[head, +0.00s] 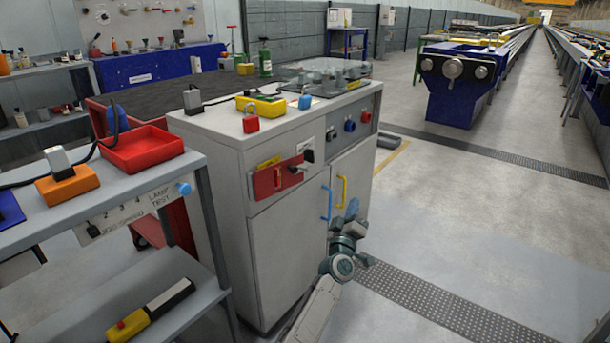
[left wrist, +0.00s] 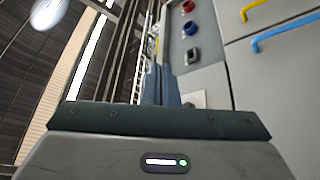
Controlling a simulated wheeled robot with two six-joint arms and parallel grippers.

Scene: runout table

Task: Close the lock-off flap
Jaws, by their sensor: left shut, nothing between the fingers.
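A red plate (head: 272,182), which looks like the lock-off flap, is on the upper front of the grey cabinet (head: 265,235), under a yellow label. A black switch (head: 308,156) on a pale plate is just right of it. Whether the flap is hinged open or flat is hard to tell. My left gripper (head: 352,208) is in front of the cabinet doors, right of and below the flap, apart from it. Its fingers (left wrist: 161,84) are shut and empty in the left wrist view. The flap cannot be made out in that view. My right gripper is not in view.
Blue (head: 326,203) and yellow (head: 342,190) door handles stand out close to my left gripper. Knobs (head: 350,125) are on the cabinet's right panel. A red padlock (head: 250,120) is on top. A shelf bench (head: 120,225) stands at left. Floor at right is clear.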

